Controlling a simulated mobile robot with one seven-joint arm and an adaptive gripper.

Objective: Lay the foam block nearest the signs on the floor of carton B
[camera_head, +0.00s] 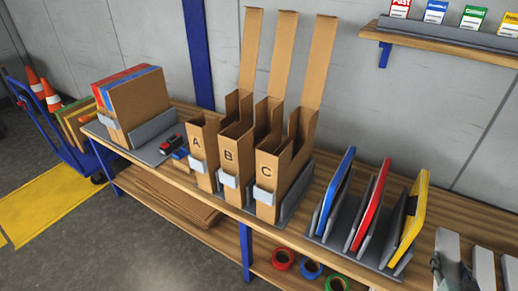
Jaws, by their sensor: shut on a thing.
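Carton B (229,155) stands upright between carton A (197,143) and carton C (272,172) on the bench. Its top is open with a tall flap raised behind it, and its floor is hidden from this angle. Several pale grey foam blocks stand at the bottom right. The foam block nearest the signs (447,246) is upright, with dark fingers of my gripper (451,268) at its sides. My gripper is shut on this block. Two more foam blocks (484,266) (510,270) stand to its right, partly cut by the frame.
Blue (337,190), red (371,203) and yellow (412,220) signs stand in a grey rack between the cartons and the foam. A grey tray with boxed panels (138,103) is at left. A wall shelf (450,46) hangs above right. Tape rolls (284,259) lie below.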

